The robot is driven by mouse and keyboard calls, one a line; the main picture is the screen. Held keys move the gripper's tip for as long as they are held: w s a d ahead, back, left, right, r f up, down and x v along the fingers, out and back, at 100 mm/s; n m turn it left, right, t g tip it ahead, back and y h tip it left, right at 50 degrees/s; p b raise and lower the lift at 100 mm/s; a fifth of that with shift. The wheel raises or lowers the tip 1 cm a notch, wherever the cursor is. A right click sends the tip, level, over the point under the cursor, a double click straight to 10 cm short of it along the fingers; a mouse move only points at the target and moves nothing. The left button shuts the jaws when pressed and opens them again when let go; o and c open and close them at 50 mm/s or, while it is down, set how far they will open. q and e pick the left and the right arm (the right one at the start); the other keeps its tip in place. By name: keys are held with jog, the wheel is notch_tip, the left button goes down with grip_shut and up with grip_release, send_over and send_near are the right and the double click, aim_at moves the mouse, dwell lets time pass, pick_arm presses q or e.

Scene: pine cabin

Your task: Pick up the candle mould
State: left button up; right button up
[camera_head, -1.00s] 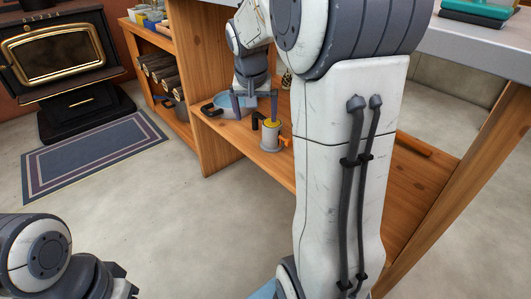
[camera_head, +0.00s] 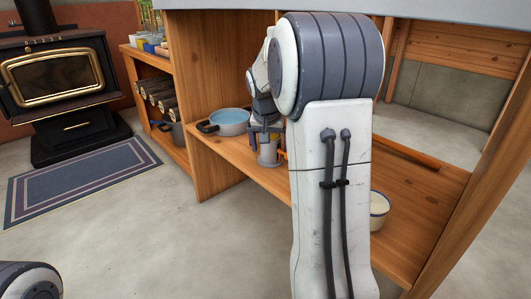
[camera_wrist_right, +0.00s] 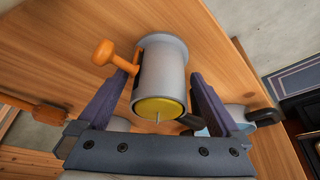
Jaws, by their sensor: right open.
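The candle mould (camera_head: 268,153) is a grey metal cylinder on the wooden shelf under the counter. In the right wrist view the mould (camera_wrist_right: 160,72) shows a yellow top with a short wick and an orange knobbed handle on its left side. My right gripper (camera_head: 265,131) is at the mould from above. In the right wrist view my right gripper (camera_wrist_right: 160,88) is open, with one dark finger on each side of the mould. I cannot tell if the fingers touch it. My left gripper is out of view; only part of my left arm shows at bottom left.
A white bowl (camera_head: 378,208) is partly hidden behind my right arm. The counter (camera_head: 430,10) is above.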

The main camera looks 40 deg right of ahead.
jog(key=b+x, duration=0.1)
jog(key=x, duration=0.1)
jog(key=shift+f, duration=0.25)
jog(key=shift+d+r, duration=0.1)
jog(key=c, duration=1.3)
jog(key=shift+r, duration=0.1)
jog(key=shift+c, duration=0.8)
